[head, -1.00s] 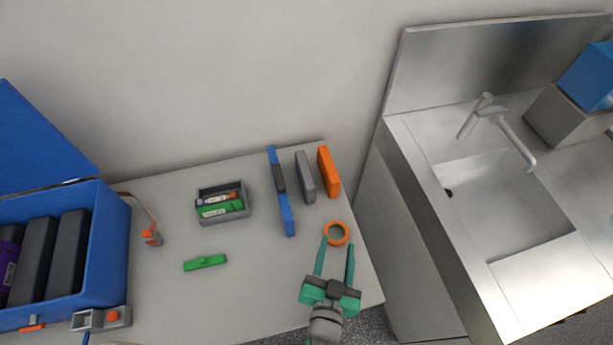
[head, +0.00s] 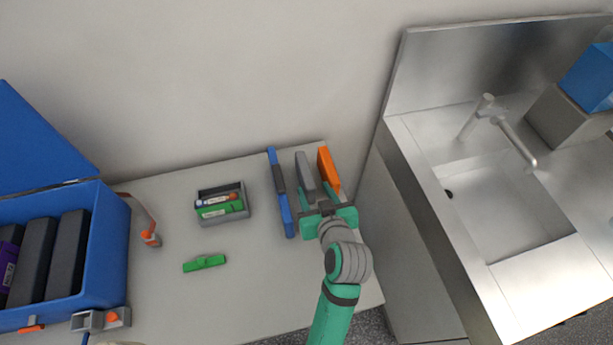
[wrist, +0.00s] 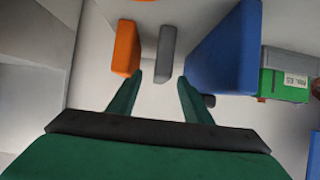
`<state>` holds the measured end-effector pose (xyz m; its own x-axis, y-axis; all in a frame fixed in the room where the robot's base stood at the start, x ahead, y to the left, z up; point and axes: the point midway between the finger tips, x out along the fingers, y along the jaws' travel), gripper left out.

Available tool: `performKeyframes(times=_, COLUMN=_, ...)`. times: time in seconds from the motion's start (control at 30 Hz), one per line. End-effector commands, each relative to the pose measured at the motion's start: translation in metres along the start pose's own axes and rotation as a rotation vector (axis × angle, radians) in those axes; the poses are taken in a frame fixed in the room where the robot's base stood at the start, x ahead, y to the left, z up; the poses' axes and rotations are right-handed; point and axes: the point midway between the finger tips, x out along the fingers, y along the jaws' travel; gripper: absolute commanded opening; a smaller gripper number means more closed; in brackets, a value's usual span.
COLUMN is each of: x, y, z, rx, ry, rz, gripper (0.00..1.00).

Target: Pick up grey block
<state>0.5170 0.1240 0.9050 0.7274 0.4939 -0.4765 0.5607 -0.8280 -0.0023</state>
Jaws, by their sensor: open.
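The grey block (head: 305,172) stands upright on the table between a blue block and an orange block, and it shows in the wrist view (wrist: 166,54). My gripper (head: 316,192) is open and empty at the near end of the grey block. In the wrist view my gripper's two green fingers (wrist: 159,84) point toward the block, with the block centred in the gap beyond their tips. The block's lower near part is partly hidden by my gripper in the head view.
The orange block (head: 328,168) is close on the right, the blue block (head: 281,195) close on the left. A grey bin (head: 222,205), a green piece (head: 204,263) and a blue case (head: 112,245) lie further left. A sink (head: 500,200) is at right.

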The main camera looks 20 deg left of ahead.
Motion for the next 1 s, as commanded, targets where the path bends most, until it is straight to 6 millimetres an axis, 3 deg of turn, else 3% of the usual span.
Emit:
performKeyframes(times=0.3, x=0.042, y=0.001, z=0.001, rx=-0.003, ry=-0.003, rz=-0.001, gripper=0.45)
performKeyframes(times=0.53, x=0.057, y=0.003, z=0.002, rx=-0.001, ry=-0.004, rz=0.004, gripper=0.45)
performKeyframes(times=0.83, x=0.097, y=0.002, z=0.002, rx=-0.001, ry=-0.004, rz=0.003, gripper=0.45)
performKeyframes(times=1.0, x=0.104, y=0.002, z=0.002, rx=-0.001, ry=-0.004, rz=0.002, gripper=0.45)
